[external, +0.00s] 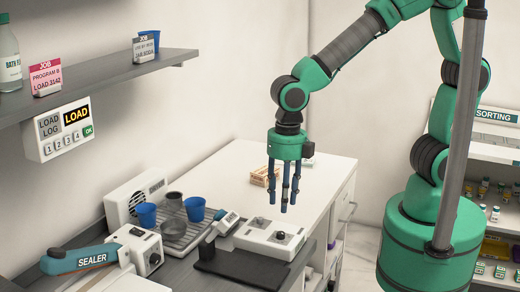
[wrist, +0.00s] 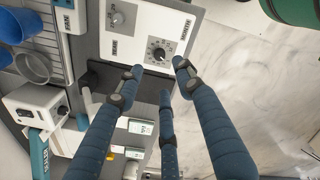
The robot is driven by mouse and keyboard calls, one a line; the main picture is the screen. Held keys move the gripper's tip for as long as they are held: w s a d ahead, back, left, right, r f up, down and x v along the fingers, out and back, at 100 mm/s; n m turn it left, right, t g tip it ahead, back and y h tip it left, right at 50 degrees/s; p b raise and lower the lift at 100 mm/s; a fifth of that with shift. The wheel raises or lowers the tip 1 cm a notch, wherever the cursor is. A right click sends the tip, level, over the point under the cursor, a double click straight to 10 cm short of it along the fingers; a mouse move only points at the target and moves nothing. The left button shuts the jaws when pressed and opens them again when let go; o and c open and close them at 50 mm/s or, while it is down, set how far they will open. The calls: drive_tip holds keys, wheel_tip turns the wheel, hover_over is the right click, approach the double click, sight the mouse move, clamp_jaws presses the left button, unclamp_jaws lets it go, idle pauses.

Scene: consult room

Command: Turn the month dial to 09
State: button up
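The white date unit (external: 268,240) sits on the counter below my gripper (external: 283,203). In the wrist view its panel carries a dial (wrist: 158,52) with a ring of marks, beside a label that seems to read MONTH. A smaller knob (wrist: 118,17) sits by another label, likely YEAR. The month dial also shows as a dark knob in the external view (external: 281,236). My gripper's blue fingers are apart with nothing between them, pointing down above the unit. In the wrist view the fingertips (wrist: 160,76) lie just below the dial. The dial's setting is too small to read.
A dark mat (external: 240,263) lies in front of the unit. The sealer (external: 90,258), a drying rack (external: 180,240) and blue cups (external: 195,208) stand to the left. A small wooden item (external: 263,177) lies behind. Job cards stand on the shelf (external: 100,80).

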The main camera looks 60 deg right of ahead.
sight(281, 233)
wheel_tip(281, 233, down, 10)
drive_tip(key=shift+w+a+r+b, duration=0.1)
drive_tip(key=shift+a+r+b, duration=0.1)
drive_tip(key=shift+b, duration=0.85)
clamp_jaws()
